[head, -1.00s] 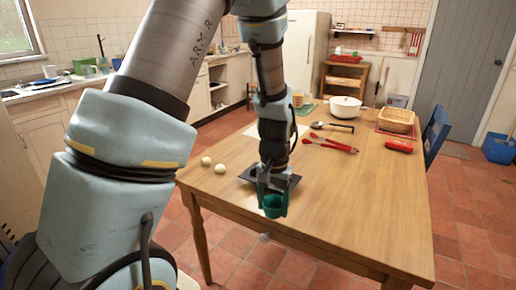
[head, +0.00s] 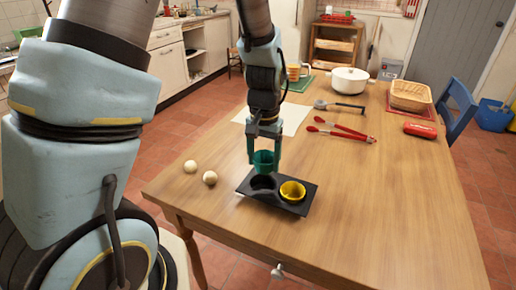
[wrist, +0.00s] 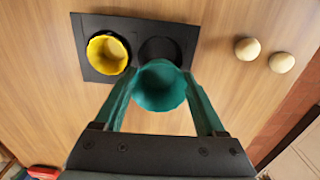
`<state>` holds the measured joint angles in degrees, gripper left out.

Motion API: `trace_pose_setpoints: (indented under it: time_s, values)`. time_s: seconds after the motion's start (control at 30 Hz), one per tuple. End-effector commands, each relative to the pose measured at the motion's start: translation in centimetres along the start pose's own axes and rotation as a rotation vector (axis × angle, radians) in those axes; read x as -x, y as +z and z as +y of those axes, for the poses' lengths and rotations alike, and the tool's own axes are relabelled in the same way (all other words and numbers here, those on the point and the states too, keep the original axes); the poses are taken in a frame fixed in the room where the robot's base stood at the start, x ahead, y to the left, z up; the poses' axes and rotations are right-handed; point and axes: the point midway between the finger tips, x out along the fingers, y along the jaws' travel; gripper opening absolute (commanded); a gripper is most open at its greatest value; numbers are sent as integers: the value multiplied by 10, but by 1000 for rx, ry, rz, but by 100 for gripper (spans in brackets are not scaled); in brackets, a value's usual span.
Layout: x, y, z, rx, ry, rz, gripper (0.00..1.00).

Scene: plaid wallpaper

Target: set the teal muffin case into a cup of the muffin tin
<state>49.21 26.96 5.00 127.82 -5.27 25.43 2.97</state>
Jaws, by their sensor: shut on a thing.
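The teal muffin case (head: 263,160) is held between the fingers of my gripper (head: 264,158), which is shut on it. In the wrist view the teal case (wrist: 159,86) sits between the two fingertips, open side showing. The black muffin tin (head: 300,208) lies on the table below and slightly right of it. A yellow case (head: 292,191) sits in the tin's right cup in the head view. The left cup (head: 262,183) is empty and dark, just below the teal case. In the wrist view the teal case overlaps the near edge of the empty cup (wrist: 160,48).
Two pale eggs (head: 200,173) lie left of the tin. Red tongs (head: 338,131), a dark-handled utensil (head: 340,106), a white pot (head: 349,80), a basket (head: 410,95) and a red object (head: 420,130) stand farther back. The table's right side (head: 400,200) is clear.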

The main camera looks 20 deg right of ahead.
Motion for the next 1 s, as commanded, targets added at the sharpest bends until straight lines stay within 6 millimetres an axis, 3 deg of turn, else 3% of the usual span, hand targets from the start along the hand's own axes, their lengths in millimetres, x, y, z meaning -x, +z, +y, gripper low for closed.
trace_pose_setpoints:
  time_s: [0.53, 1.0]
  values:
    - [1, 6, 0, 0, 0, 1, 12]
    - [-35, 5, 0, 0, 0, 0, 12]
